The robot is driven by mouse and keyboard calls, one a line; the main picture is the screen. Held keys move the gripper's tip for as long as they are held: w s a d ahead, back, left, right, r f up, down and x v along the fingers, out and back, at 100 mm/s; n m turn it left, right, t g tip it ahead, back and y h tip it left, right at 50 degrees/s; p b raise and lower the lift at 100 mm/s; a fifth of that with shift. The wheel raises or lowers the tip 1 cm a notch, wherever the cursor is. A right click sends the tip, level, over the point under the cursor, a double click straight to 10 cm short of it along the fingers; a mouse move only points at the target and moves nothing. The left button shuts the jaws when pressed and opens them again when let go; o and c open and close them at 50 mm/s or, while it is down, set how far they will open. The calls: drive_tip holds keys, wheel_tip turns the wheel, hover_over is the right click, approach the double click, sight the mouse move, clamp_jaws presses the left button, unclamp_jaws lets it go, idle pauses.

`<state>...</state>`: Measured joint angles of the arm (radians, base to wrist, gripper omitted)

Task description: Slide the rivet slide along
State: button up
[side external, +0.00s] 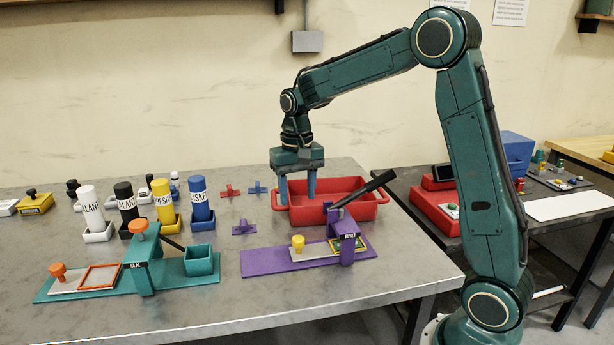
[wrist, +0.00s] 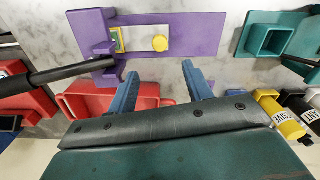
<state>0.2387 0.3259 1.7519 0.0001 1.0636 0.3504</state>
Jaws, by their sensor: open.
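The purple rivet station (side external: 268,262) lies on the grey table with an upright post, a "RIVET" label and a black lever (side external: 362,188). Its pale rivet slide (side external: 318,251) carries a yellow knob (side external: 298,243). A green and yellow framed piece (side external: 357,244) sits at the slide's right end, partly hidden by the post. My gripper (side external: 297,199) is open and empty, pointing down above the table behind the knob. In the wrist view, the knob (wrist: 160,43) and slide (wrist: 142,38) lie beyond my open fingertips (wrist: 160,72), clear of them.
A red tray (side external: 372,208) stands behind the station, close to my fingers. The teal seal station (side external: 110,283) is at the left front. Several labelled bottles, including a blue one (side external: 201,197), stand behind it. Red, blue and purple crosses (side external: 244,228) lie between.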

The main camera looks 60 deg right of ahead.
sight(297, 239)
wheel_tip(297, 239, down, 12)
drive_tip(key=shift+f, duration=0.1)
idle(0.5)
clamp_jaws()
drive_tip(key=shift+w+a, duration=0.1)
